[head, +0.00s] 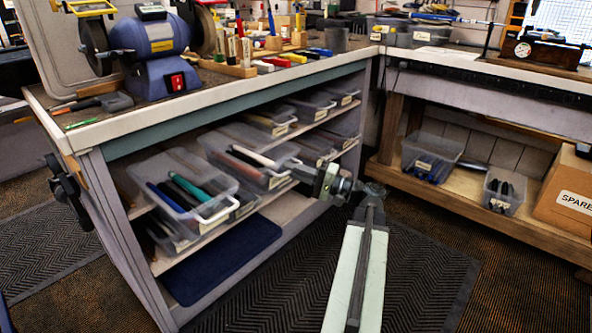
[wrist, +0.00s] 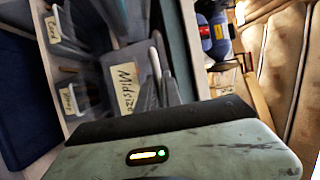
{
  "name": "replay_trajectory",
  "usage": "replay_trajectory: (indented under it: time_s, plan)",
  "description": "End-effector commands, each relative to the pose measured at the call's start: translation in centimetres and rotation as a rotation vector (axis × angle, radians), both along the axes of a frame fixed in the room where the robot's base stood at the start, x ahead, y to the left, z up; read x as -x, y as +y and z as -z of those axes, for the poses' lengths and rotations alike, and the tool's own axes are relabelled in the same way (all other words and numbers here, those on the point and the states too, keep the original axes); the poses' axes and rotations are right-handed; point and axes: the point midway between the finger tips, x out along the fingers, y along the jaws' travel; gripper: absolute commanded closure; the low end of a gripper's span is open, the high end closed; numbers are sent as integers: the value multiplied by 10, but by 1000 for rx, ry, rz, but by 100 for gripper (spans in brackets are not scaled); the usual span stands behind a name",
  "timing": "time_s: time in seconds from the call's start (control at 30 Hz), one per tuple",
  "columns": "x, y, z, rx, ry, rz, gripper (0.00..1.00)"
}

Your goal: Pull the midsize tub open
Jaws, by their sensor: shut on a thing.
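The midsize tub (head: 240,160) is a clear plastic box with dark and light grips inside, on the bench's upper shelf in the head view. Its "Midsize" label (wrist: 125,88) shows in the wrist view, close beyond my gripper. A white handle bar (wrist: 155,62) stands beside the label. My gripper (head: 318,178) is at the front of this tub, shut on its handle. My gripper's pale green body and dark edge fill the lower wrist view and hide the grasp itself.
Another clear tub (head: 188,192) with blue and green grips sits to the left on the shelf. More tubs (head: 312,106) stand further along. A dark blue mat (head: 225,258) lies on the bottom shelf. A cardboard box (head: 566,195) is at right. The floor mat (head: 425,275) is clear.

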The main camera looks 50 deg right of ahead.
Motion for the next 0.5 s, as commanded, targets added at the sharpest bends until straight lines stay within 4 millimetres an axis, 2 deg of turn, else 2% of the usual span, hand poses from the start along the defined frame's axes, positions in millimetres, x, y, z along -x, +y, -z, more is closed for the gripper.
replay_trajectory:
  time_s: [0.2, 0.23, 0.3, 0.5]
  plan:
    - [2, 2, 1, 2, 3, -8, 100]
    - [3, 1, 1, 3, 3, -7, 85]
    - [3, 0, 1, 2, 3, -4, 69]
    - [4, -3, 1, 1, 1, 2, 69]
